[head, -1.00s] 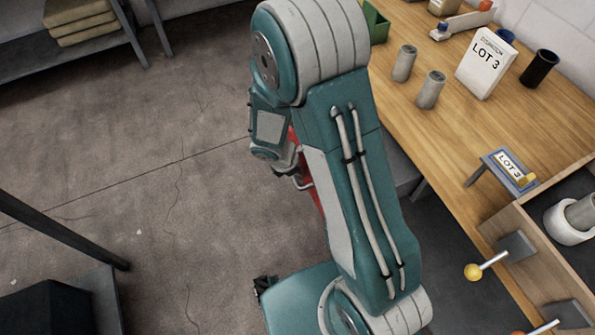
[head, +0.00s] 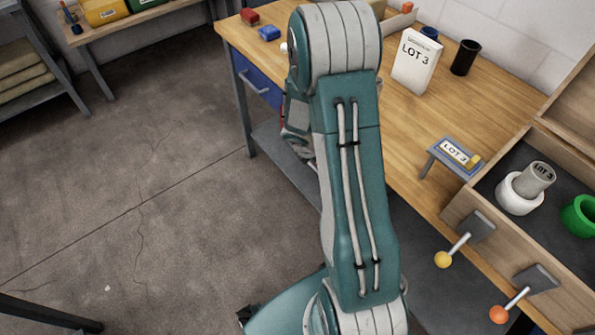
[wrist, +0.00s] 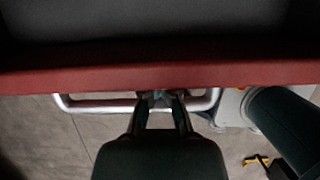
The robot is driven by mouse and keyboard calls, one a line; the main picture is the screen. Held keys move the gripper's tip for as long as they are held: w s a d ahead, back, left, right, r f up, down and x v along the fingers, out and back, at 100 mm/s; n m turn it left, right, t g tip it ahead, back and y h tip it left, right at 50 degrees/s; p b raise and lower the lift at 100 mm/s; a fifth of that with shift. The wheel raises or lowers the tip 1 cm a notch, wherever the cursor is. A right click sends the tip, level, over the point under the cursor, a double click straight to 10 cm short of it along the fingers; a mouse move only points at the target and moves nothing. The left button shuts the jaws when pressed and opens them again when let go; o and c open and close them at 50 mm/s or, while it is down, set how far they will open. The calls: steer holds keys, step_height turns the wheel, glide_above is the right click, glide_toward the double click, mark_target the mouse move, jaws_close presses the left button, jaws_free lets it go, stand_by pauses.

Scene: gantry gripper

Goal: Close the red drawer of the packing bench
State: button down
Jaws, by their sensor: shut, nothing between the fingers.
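In the wrist view the red drawer (wrist: 90,76) shows its front's top edge across the picture, with a dark interior above it, so it stands at least partly open. Its silver bar handle (wrist: 85,105) sticks out below that edge. My gripper (wrist: 160,98) is shut and empty, its fingertips at the middle of the handle, close to the drawer front. I cannot tell whether they touch it. In the head view my arm hides nearly all of the red drawer and the gripper, on the near side of the packing bench (head: 400,125).
A closed-looking blue drawer (head: 258,83) sits at the bench's left end. A wooden tray (head: 462,222) and levers with yellow (head: 443,259) and orange (head: 499,314) knobs stand at the right. The floor left of the bench is clear.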

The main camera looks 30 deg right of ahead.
steer(key=d, duration=0.5)
steer(key=shift+w, duration=0.35)
